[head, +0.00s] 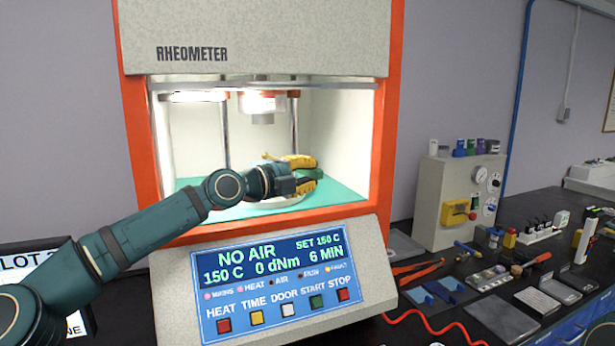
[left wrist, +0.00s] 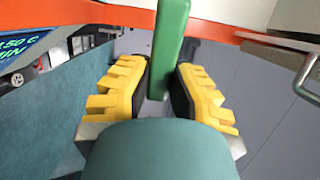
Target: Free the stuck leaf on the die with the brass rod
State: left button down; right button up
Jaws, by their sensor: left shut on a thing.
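My left gripper (head: 292,172) reaches into the lit chamber of the rheometer (head: 192,54). Its yellow-padded fingers are shut on a green bar (head: 302,161). In the left wrist view the green bar (left wrist: 170,45) stands between the two fingers (left wrist: 158,92) and runs up out of the picture. A pale round lower die (head: 248,211) is partly hidden under the gripper. The upper die (head: 261,108) hangs above. I cannot make out the stuck leaf or a brass rod. My right gripper is not in view.
The orange chamber frame (head: 384,140) surrounds the opening. The front panel (head: 280,265) reads NO AIR. On the dark bench at right are red-handled pliers (head: 416,271), blue pieces, grey plates and a beige box (head: 436,200) with gauges. A red hose lies in front.

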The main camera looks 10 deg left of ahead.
pick_arm(q)
jog(key=s+d+r+b, duration=0.1)
jog(key=s+d, duration=0.4)
jog(key=s, duration=0.3)
jog(key=s+d+r+b, duration=0.1)
jog(key=s+d, duration=0.5)
jog(key=s, duration=0.2)
jog(key=shift+s+d+b, duration=0.15)
jog(key=shift+s+b, duration=0.15)
dwell(0.8)
